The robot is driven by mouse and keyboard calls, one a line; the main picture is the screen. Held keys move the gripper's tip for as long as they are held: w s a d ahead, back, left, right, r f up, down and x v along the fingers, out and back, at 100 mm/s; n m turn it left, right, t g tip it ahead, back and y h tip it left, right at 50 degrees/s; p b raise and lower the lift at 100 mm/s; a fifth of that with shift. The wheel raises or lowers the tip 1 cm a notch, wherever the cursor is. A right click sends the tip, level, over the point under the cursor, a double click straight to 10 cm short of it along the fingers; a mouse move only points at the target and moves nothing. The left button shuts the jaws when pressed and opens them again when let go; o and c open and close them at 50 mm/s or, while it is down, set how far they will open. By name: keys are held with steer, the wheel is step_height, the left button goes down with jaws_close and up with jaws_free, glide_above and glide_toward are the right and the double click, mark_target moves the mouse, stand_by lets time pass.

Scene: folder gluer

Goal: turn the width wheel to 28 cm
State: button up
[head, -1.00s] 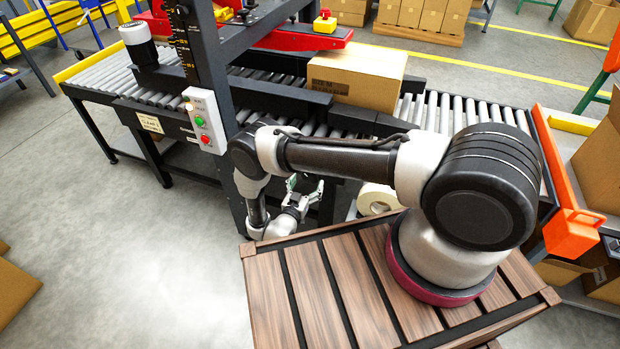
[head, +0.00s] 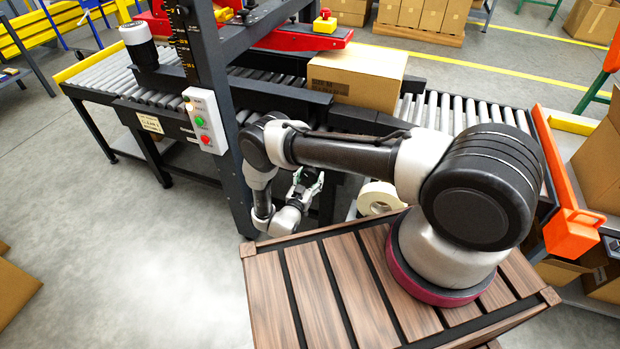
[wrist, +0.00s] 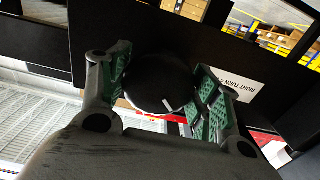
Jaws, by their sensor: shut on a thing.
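The width wheel (wrist: 152,84) is a dark round knob between the green-padded fingers of my gripper (wrist: 162,68) in the wrist view. My gripper is shut on it, with one finger on each side. A short white mark shows on the wheel's lower right. In the head view my gripper (head: 308,180) is low at the machine's front side, beside the dark frame post, and the wheel cannot be made out there. A white label (wrist: 238,83) to the right of the wheel reads partly "RIGHT TURN". No width reading is legible.
A control box (head: 205,120) with coloured buttons sits on the dark post left of my arm. A carton (head: 357,77) lies on the roller conveyor (head: 455,113) behind it. A tape roll (head: 378,198) is right of my gripper. Open floor lies at left.

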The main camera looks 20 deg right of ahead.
steer(key=m, duration=0.6)
steer(key=shift+a, duration=0.1)
steer(key=m, duration=0.7)
steer(key=shift+r+m, duration=0.1)
steer(key=shift+m, duration=0.3)
steer(key=m, duration=0.6)
steer(key=shift+r, duration=0.1)
steer(key=m, duration=0.6)
steer(key=shift+m, duration=0.4)
steer(key=shift+m, duration=0.3)
steer(key=o, duration=1)
steer(key=shift+r, duration=0.1)
